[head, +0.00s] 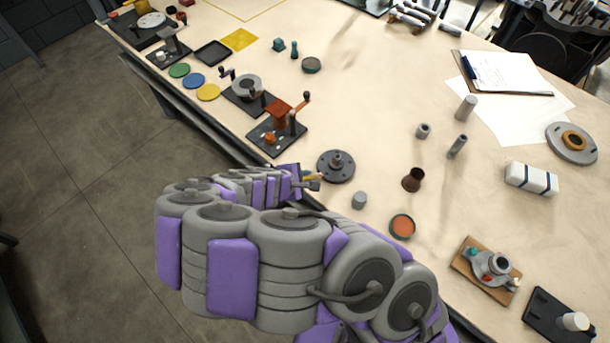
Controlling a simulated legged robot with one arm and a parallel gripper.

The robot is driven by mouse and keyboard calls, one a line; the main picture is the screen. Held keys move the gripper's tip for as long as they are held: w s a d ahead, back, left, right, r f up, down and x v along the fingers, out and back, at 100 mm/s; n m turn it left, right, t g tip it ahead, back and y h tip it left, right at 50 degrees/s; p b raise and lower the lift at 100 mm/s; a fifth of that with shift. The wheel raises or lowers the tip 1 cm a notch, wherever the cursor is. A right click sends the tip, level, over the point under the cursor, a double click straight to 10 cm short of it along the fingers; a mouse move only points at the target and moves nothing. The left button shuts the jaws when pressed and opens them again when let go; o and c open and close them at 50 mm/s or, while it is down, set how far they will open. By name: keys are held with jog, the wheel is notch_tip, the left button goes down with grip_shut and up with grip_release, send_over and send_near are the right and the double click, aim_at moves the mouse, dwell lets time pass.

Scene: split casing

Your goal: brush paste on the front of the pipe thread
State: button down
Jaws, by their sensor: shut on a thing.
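A dark round flange (336,167) with a short upright stub in its middle, which looks like the pipe thread (337,157), stands near the table's front edge. My gripper (308,179) is just left of the flange, low over the edge. It is shut on a small thin thing with a yellow-orange part, seemingly the brush (318,177). Its bristles are too small to make out, and I cannot tell whether it touches the flange. A round tin of orange-red paste (402,226) sits open to the right. My arm hides part of the table's front edge.
A grey cylinder (359,200) and a brown cup (412,180) stand close right of the flange. A red hand-cranked device (279,122) stands behind left. A wooden board with a fitting (487,267) lies front right. The table's middle is mostly clear.

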jog(key=shift+w+d+f, duration=0.1)
jog(key=shift+w+f, duration=0.05)
dwell(0.6)
jog(key=w+d+b, duration=0.1)
jog(key=b, duration=0.1)
jog(key=w+f+t+b, duration=0.1)
jog(key=b, duration=0.1)
jog(key=shift+w+d+f+h, duration=0.1)
jog(key=shift+d+h, duration=0.2)
jog(key=shift+d, duration=0.05)
jog(key=shift+w+d+t+b, duration=0.3)
jog(key=shift+w+t+b, duration=0.1)
jog(key=shift+b, duration=0.3)
jog(key=shift+s, duration=0.1)
jog(key=shift+w+d+h, duration=0.3)
jog(key=shift+w+d, duration=0.05)
jog(key=shift+w, duration=0.1)
dwell(0.3)
